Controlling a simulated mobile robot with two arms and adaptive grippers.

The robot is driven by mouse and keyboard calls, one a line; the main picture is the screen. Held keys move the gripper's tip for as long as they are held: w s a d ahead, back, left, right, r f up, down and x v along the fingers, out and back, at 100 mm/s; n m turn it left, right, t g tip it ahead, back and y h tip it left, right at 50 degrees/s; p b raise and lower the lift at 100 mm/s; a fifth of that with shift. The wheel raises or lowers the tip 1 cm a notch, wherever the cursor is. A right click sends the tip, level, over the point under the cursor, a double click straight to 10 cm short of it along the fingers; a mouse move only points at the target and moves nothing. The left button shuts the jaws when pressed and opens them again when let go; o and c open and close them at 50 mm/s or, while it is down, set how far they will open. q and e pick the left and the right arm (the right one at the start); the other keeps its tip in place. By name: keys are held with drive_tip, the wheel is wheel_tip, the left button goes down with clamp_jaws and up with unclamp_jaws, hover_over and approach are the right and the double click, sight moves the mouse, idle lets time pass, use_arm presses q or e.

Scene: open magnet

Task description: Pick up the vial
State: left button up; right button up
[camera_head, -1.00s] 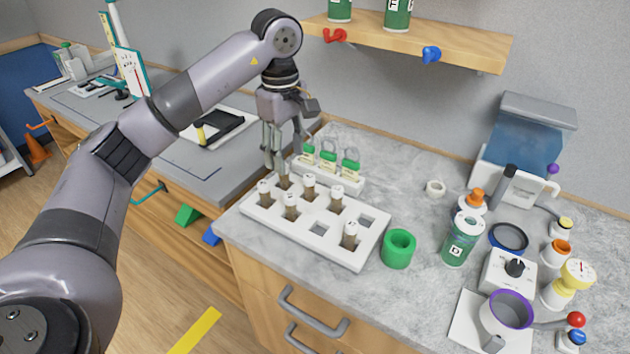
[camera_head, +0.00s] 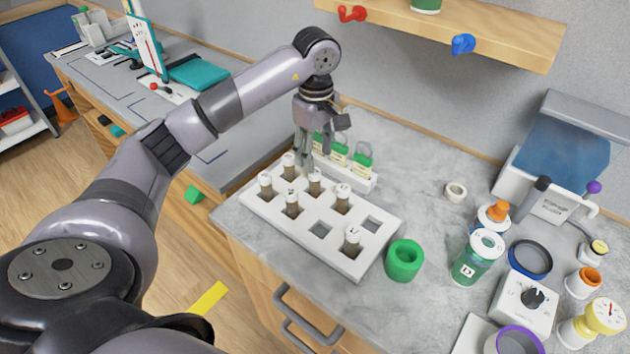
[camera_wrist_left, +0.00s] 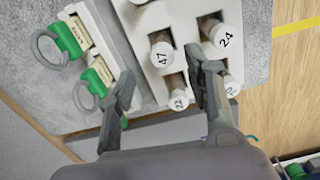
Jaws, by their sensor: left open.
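Several vials with white numbered caps and brown contents, such as this vial (camera_head: 352,241), stand upright in a white rack (camera_head: 283,229) on the counter. Two square slots of the rack are empty. My left gripper (camera_head: 305,160) is open and points down at the rack's back edge, close to the back-row vials. In the left wrist view its fingers (camera_wrist_left: 165,72) are spread. A vial capped 22 (camera_wrist_left: 178,96) shows between them, with vials 47 (camera_wrist_left: 162,54) and 24 (camera_wrist_left: 221,36) nearby. I cannot tell whether a finger touches any vial. My right gripper is not in view.
Green padlock-like pieces with tags (camera_head: 362,158) stand in a white holder just behind the rack. A green ring-shaped cup (camera_head: 405,260) is right of it. A labelled green bottle (camera_head: 477,258) and instruments crowd the counter's right side. A wooden shelf (camera_head: 480,30) hangs above.

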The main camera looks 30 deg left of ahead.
sight(314, 180)
use_arm(q)
wheel_tip(314, 180, down, 4)
drive_tip(key=shift+r+p, duration=0.15)
drive_tip(key=shift+p, duration=0.25)
drive_tip(key=shift+s+f+p, duration=0.1)
drive_tip(key=shift+f+p, duration=0.2)
wheel_tip(314, 180, down, 4)
drive_tip(key=shift+s+r+p, duration=0.1)
drive_tip(key=shift+r+p, duration=0.1)
drive_tip(key=shift+p, duration=0.65)
drive_tip(key=shift+a+f, duration=0.1)
drive_tip(key=shift+f, duration=0.35)
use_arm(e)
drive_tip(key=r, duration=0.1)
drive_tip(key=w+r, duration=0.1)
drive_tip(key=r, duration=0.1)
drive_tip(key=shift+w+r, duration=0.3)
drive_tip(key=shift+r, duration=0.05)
use_arm(q)
drive_tip(key=shift+c, duration=1.3)
clamp_jaws()
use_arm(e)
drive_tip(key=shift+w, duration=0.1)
